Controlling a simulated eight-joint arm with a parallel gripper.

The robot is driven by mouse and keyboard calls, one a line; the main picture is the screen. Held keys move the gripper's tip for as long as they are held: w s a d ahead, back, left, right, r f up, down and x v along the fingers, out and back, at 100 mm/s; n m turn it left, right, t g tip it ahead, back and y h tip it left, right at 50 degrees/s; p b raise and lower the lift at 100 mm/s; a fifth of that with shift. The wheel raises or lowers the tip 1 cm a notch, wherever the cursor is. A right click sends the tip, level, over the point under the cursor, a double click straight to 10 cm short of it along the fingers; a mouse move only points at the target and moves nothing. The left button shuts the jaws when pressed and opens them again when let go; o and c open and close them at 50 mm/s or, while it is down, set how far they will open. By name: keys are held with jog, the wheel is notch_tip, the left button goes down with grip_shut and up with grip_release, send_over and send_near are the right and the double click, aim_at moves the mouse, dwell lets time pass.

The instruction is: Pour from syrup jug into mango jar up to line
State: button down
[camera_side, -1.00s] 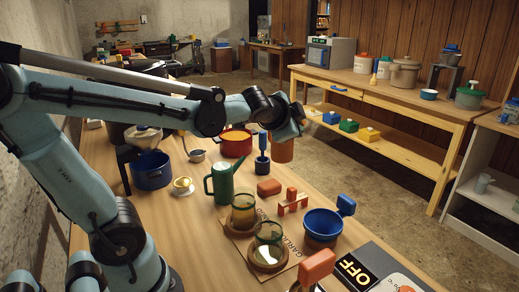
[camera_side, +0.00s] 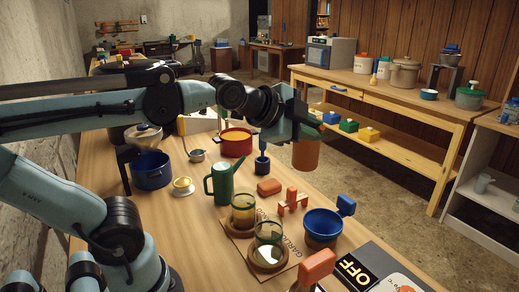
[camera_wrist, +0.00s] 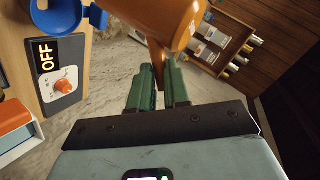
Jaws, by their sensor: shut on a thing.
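My gripper (camera_wrist: 160,78) is shut on the handle of an orange-brown jug (camera_wrist: 158,22), which looks like the syrup jug. In the side view the jug (camera_side: 306,153) hangs upright at my gripper, beyond the right edge of the bench. Two green-tinted glass jars stand on a wooden board: a rear jar (camera_side: 243,203) and a front jar (camera_side: 268,236). The board's lettering is partly hidden; "GARLIC" reads beside the front jar. I cannot tell which jar is the mango one or see its line. The held jug is up and behind the jars.
A green spouted can (camera_side: 221,184) stands just behind the jars. A blue funnel (camera_side: 322,224) on a jar and an orange rack (camera_side: 292,201) stand to their right. An OFF panel (camera_side: 354,270) is at the front right. A red pot (camera_side: 236,142) is behind.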

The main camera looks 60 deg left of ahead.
jog(key=s+a+f+n+g+y, duration=0.1)
jog(key=s+a+f+n+y, duration=0.3)
jog(key=s+a+f+y, duration=0.15)
jog(key=s+a+r+n+g+y, duration=0.6)
jog(key=r+n+y, duration=0.1)
notch_tip(320, 180, down, 9)
jog(key=shift+d+r, duration=0.2)
jog(key=shift+d, duration=0.1)
dwell(0.9)
jog(key=shift+f+m+g+y, duration=0.25)
jog(key=shift+f+m+g, duration=0.05)
jog(key=shift+f+m, duration=0.1)
jog(key=shift+f, duration=0.15)
dwell(1.6)
